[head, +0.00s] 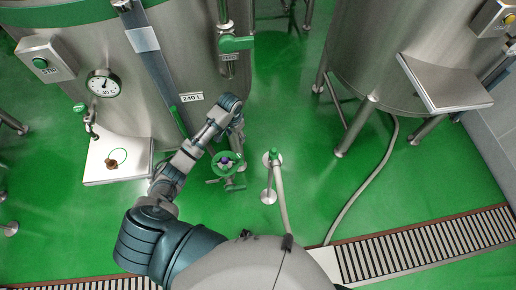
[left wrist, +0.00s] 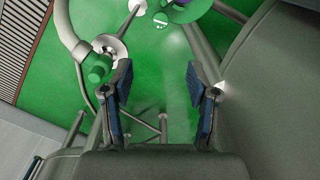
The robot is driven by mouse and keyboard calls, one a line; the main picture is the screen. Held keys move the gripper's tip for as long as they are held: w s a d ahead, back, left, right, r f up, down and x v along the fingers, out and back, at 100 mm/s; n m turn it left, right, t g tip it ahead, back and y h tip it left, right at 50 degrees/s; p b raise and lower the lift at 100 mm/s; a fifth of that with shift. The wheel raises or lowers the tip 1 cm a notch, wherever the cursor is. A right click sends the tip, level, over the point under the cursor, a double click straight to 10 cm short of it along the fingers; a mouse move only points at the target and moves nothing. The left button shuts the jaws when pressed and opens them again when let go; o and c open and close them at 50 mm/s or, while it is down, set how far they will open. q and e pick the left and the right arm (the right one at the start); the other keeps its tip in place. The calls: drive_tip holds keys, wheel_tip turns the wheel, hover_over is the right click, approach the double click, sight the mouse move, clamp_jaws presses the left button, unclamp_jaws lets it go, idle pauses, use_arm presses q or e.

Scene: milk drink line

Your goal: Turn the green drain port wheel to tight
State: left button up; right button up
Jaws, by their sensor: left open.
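A green round wheel (head: 227,163) with a purplish middle shows low in front of the left tank in the head view. A green wheel with purple at its middle also shows at the top edge of the left wrist view (left wrist: 185,10), partly cut off. My left gripper (head: 238,126) is beside the tank, above the wheel in the picture and apart from it. In the left wrist view its two blue-padded fingers (left wrist: 159,88) are spread wide with nothing between them. Any tight marking is too small to read. My right gripper is not in view.
A green-topped hose fitting (head: 272,158) stands right of the wheel, with a pale hose running down. The left tank (head: 170,75) carries a gauge (head: 104,83) and a "240 L" label. A second tank (head: 385,55) stands at right. A floor grate (head: 425,245) crosses the front.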

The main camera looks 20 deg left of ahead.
use_arm(q)
drive_tip(key=b, duration=0.1)
approach(238, 156)
drive_tip(key=f, duration=0.1)
drive_tip(key=f+b, duration=0.1)
drive_tip(key=f, duration=0.3)
drive_tip(key=shift+w+d+f, duration=0.1)
drive_tip(key=shift+d+f, duration=0.1)
drive_tip(key=shift+d, duration=0.15)
drive_tip(key=f, duration=0.2)
drive_tip(key=f+b, duration=0.1)
drive_tip(key=shift+a+f, duration=0.1)
drive_tip(key=shift+a, duration=0.15)
drive_tip(key=shift+a+f, duration=0.3)
drive_tip(key=shift+d, duration=0.2)
drive_tip(key=c, duration=0.3)
drive_tip(key=shift+d+r, duration=0.1)
drive_tip(key=shift+d, duration=0.1)
clamp_jaws()
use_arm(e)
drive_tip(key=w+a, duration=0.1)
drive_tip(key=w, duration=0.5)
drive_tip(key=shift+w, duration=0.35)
